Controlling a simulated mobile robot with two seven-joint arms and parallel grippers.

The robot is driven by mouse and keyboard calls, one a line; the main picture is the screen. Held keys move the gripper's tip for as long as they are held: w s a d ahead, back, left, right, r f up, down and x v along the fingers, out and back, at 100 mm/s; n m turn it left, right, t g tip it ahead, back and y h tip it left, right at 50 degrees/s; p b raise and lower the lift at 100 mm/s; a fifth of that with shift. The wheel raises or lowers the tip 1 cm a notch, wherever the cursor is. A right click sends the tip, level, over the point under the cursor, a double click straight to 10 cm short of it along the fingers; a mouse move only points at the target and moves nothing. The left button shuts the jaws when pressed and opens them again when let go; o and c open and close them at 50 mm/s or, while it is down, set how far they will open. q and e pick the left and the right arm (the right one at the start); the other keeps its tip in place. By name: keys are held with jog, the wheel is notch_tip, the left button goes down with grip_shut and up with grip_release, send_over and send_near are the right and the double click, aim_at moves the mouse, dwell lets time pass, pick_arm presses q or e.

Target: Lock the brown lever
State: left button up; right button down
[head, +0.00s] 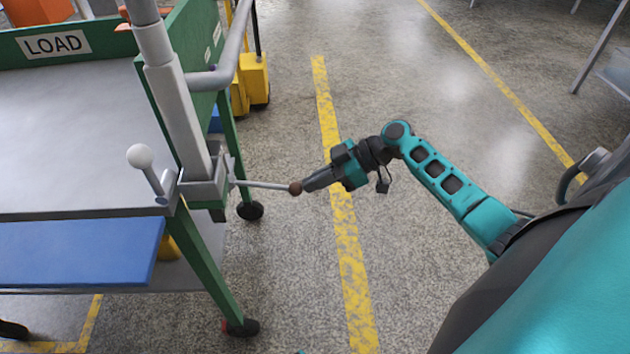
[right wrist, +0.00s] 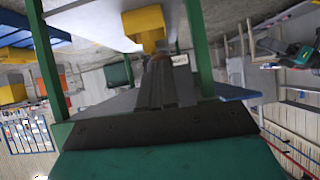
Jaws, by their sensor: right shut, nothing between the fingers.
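The brown lever (head: 262,184) is a thin grey rod with a brown ball knob (head: 295,188) at its end. It sticks out roughly level to the right from a grey bracket (head: 203,185) on the corner of the green cart. My right gripper (head: 308,183) is shut and empty, with its fingertips right at the knob; I cannot tell whether they touch it. In the right wrist view the shut fingers (right wrist: 157,80) point away from the camera, and the knob (right wrist: 160,59) shows dimly just beyond their tips. My left gripper is not in view.
The floor (head: 270,290) right of the cart is clear.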

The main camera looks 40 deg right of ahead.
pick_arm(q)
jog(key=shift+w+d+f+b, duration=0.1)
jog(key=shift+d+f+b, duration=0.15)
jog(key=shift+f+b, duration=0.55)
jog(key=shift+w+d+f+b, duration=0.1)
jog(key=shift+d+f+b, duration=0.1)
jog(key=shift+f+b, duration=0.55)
pick_arm(e)
jog(key=shift+w+a+f, duration=0.15)
jog(key=shift+a+f, duration=0.05)
jog(key=shift+f, duration=0.9)
jog(key=shift+w+a+f, duration=0.1)
jog(key=shift+a+f, duration=0.05)
jog(key=shift+f, duration=0.9)
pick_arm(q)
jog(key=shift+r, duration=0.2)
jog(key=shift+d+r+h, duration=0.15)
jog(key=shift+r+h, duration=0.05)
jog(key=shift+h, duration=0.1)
